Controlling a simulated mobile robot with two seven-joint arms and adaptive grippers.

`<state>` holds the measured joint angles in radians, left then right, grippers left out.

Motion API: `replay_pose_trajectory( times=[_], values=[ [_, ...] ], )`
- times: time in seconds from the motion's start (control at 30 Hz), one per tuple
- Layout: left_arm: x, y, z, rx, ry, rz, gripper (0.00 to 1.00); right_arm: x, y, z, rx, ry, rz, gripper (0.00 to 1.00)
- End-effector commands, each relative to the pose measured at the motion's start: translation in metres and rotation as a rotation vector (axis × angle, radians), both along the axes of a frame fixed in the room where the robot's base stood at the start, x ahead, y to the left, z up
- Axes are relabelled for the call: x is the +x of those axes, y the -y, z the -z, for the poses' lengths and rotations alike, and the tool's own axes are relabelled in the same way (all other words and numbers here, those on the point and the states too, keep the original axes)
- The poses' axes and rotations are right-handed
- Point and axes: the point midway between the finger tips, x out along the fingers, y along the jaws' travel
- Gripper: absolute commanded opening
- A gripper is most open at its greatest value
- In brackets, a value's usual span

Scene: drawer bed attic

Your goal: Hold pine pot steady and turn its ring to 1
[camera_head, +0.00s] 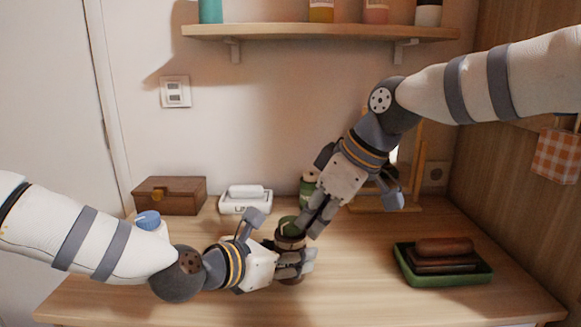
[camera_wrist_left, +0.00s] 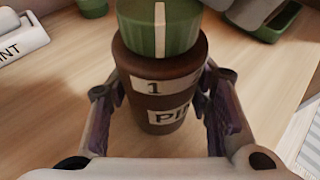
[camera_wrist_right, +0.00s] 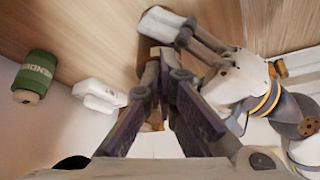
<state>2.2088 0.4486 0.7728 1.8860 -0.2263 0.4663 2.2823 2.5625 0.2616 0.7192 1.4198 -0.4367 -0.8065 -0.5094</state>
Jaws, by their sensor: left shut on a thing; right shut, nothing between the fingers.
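The pine pot is a brown pot (camera_wrist_left: 160,70) with a green ring (camera_wrist_left: 158,30) on top. The ring's white stripe stands roughly above the "1" on the pot's label band; a "PIN" label, partly cut off, shows below. In the head view the pot's green top (camera_head: 289,227) shows between my grippers. My left gripper (camera_head: 305,262) is shut on the brown body, a finger on each side. My right gripper (camera_head: 310,228) is shut and empty beside the green ring; I cannot tell whether it touches.
A white lidded box (camera_head: 244,202) and a green spool-like jar (camera_head: 308,188) stand behind. A wooden box (camera_head: 170,195) and a blue-capped container (camera_head: 148,220) are at left. A green tray (camera_head: 445,278) with brown blocks is at right. The front middle of the table is clear.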

Motion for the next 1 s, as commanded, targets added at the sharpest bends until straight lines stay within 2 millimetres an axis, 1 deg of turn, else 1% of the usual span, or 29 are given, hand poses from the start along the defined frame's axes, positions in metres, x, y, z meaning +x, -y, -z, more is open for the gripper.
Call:
replay_pose_trajectory(
  times=[0.33,0.57,0.67,0.9,1.0],
  values=[
    [-0.001,0.001,0.001,0.000,-0.001,0.004,0.14,-0.002,0.000,0.002,-0.001,-0.006,-0.002,0.00],
    [-0.001,0.001,0.001,0.000,-0.002,0.003,0.14,-0.005,0.007,0.000,-0.001,-0.004,-0.001,0.00],
    [-0.001,0.001,0.001,0.000,-0.002,0.003,0.14,-0.005,0.007,-0.013,-0.001,-0.002,0.000,0.00],
    [0.000,0.000,0.001,0.000,-0.001,0.002,0.14,-0.005,0.006,-0.050,0.000,0.000,0.000,0.00],
    [0.000,0.000,0.001,0.000,-0.001,0.001,0.14,-0.005,0.006,-0.058,0.000,-0.002,-0.001,0.00]
  ],
)
